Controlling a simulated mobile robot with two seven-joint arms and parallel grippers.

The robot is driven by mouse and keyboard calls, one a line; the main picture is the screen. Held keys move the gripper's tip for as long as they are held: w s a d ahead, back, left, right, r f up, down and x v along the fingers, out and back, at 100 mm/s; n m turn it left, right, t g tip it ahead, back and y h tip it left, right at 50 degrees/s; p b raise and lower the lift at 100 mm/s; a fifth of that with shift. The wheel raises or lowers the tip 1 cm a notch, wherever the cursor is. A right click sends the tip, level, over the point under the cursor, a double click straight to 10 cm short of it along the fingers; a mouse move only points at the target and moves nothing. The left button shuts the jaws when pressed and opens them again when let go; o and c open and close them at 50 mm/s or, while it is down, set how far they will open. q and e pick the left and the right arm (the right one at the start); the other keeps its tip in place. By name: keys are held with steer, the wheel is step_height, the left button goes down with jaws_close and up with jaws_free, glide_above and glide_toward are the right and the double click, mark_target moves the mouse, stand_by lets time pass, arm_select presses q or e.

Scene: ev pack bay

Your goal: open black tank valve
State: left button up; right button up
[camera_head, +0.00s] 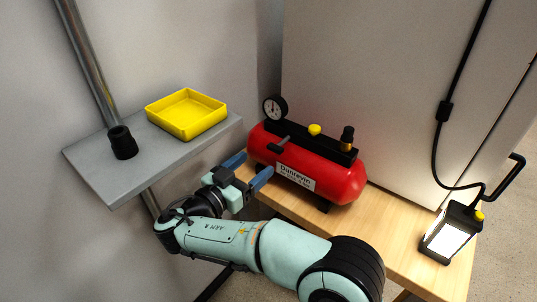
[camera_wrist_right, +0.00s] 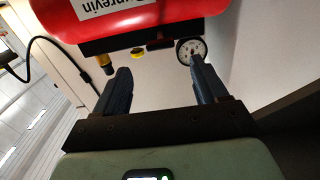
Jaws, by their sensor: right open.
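A red tank (camera_head: 310,171) with a black top rail lies on a wooden bench, its white label facing me. A small dark lever (camera_head: 280,145), which looks like the black valve, sits on the tank's front left, near the round gauge (camera_head: 275,108). In the right wrist view the picture is turned over, and a dark part (camera_wrist_right: 160,44) shows between the gauge (camera_wrist_right: 191,50) and a yellow knob (camera_wrist_right: 137,50). My right gripper (camera_head: 249,169) is open and empty, its two blue fingers pointing at the tank's left end, short of the lever. My left gripper is out of view.
A yellow knob (camera_head: 314,129) and a black fitting (camera_head: 347,138) stand on the tank's top. A grey shelf (camera_head: 93,164) with a yellow tray (camera_head: 187,132) is at left. A lit work lamp (camera_head: 449,235) stands on the bench (camera_head: 400,225) at right. A pale panel rises behind the tank.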

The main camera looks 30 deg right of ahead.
mark_target(273, 150)
steer(key=x, duration=0.7)
steer(key=shift+b, duration=0.3)
steer(key=c, duration=1.1)
